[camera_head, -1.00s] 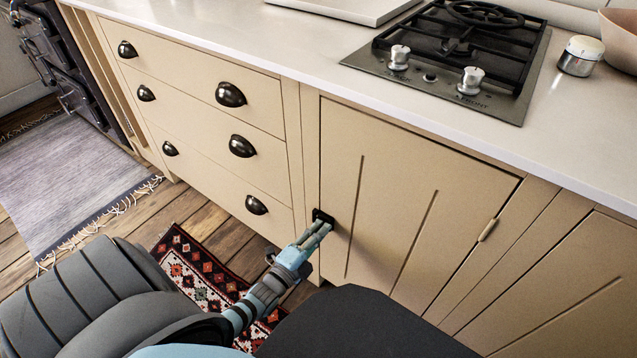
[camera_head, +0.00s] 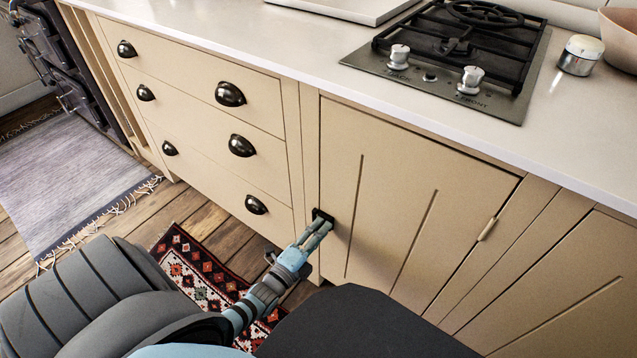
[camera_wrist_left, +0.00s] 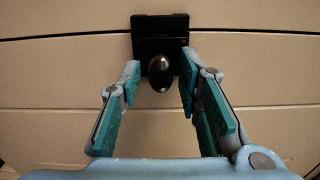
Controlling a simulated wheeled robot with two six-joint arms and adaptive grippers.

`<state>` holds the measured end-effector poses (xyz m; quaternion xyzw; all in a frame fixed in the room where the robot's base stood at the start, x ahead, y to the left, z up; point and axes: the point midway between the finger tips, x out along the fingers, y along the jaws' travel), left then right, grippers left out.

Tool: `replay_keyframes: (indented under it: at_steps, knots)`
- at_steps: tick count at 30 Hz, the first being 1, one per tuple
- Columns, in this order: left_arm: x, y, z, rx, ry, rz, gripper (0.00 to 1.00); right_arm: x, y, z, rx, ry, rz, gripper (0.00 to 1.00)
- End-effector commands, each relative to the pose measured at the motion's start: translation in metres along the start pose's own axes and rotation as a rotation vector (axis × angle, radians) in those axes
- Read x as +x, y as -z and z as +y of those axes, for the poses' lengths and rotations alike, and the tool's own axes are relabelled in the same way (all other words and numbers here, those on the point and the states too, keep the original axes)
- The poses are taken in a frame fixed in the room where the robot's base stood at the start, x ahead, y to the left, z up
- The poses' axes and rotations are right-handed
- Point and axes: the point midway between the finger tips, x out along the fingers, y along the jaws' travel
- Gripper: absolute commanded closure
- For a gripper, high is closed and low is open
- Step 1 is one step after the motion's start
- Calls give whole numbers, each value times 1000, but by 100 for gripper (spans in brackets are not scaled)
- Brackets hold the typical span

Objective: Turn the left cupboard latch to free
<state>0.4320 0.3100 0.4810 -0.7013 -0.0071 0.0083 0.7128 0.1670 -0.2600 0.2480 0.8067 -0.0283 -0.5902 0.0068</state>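The left cupboard door (camera_head: 400,185) is cream, with vertical grooves, and looks closed. Its black latch (camera_head: 318,213) sits at the door's left edge, partly hidden by my gripper. In the left wrist view the latch shows as a dark plate (camera_wrist_left: 160,22) with a rounded dark knob (camera_wrist_left: 160,72) on it. My left gripper (camera_head: 324,225) is at the latch. In the wrist view its fingers (camera_wrist_left: 160,75) are apart, one on each side of the knob, with small gaps visible. The right gripper is not in view.
Drawers with dark cup handles (camera_head: 231,94) are left of the door. A hob (camera_head: 455,60) and small jar (camera_head: 580,54) stand on the pale worktop (camera_head: 300,45). A patterned rug (camera_head: 200,275) lies on the wooden floor below. Another cupboard door (camera_head: 575,295) is at right.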

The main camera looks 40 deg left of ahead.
Motion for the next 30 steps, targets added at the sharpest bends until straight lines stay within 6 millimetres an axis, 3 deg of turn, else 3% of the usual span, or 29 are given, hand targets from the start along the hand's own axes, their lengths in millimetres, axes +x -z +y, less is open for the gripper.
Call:
replay_keyframes:
  at_steps: [11, 22, 26, 30]
  knots:
    - [-8, 0, 0, -1, 0, 1, 64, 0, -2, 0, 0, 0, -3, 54]
    - [-101, 0, 0, 0, -2, 1, 64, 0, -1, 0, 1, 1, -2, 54]
    - [-118, 0, 0, 0, -1, 0, 64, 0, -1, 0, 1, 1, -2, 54]
    - [-121, 0, 0, 0, 1, 0, 64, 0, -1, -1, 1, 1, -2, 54]
